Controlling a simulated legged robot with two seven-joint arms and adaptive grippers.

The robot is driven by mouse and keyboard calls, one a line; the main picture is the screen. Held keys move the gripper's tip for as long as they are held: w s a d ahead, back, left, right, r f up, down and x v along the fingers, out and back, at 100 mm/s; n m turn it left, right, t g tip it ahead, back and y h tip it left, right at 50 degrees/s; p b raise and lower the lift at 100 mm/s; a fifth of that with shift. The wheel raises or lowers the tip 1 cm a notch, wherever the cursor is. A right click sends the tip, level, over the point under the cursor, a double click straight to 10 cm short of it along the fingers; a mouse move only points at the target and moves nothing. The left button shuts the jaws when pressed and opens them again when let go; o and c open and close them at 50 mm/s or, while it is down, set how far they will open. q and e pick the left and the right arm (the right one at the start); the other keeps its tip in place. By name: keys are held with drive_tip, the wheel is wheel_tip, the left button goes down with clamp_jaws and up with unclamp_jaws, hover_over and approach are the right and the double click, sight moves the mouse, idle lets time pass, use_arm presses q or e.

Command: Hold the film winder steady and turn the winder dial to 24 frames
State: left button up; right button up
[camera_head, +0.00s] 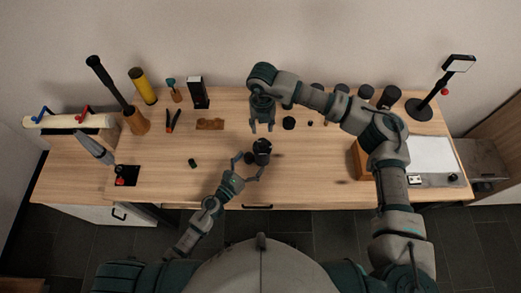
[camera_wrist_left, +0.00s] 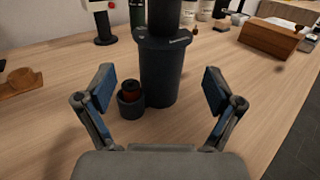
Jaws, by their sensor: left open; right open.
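The film winder (camera_head: 262,147) appears to be the dark upright cylinder on the wooden table, near its front middle. In the left wrist view the dark cylinder (camera_wrist_left: 161,80) stands upright between my finger pads, with a wider collar bearing small pale lettering. I cannot make out dial numbers. A small dark round container (camera_wrist_left: 131,100) with a reddish-brown part stands beside its base. My left gripper (camera_head: 247,169) is open in front of the cylinder, its fingers apart from it. My right gripper (camera_head: 262,126) is open and empty, pointing down just behind the cylinder in the head view.
A dark round piece (camera_head: 289,123) lies right of my right gripper. A brown rack (camera_head: 210,124) and small dark object (camera_head: 192,163) are to the left. A lamp (camera_head: 420,108) and white panel (camera_head: 432,155) are at right. The front-left table is mostly clear.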

sight(257, 156)
use_arm(q)
drive_tip(key=x, duration=0.5)
drive_tip(key=shift+w+d, duration=0.2)
drive_tip(key=shift+w, duration=0.1)
drive_tip(key=shift+w+d, duration=0.35)
drive_tip(key=shift+d, duration=0.1)
use_arm(e)
drive_tip(key=shift+d, duration=0.15)
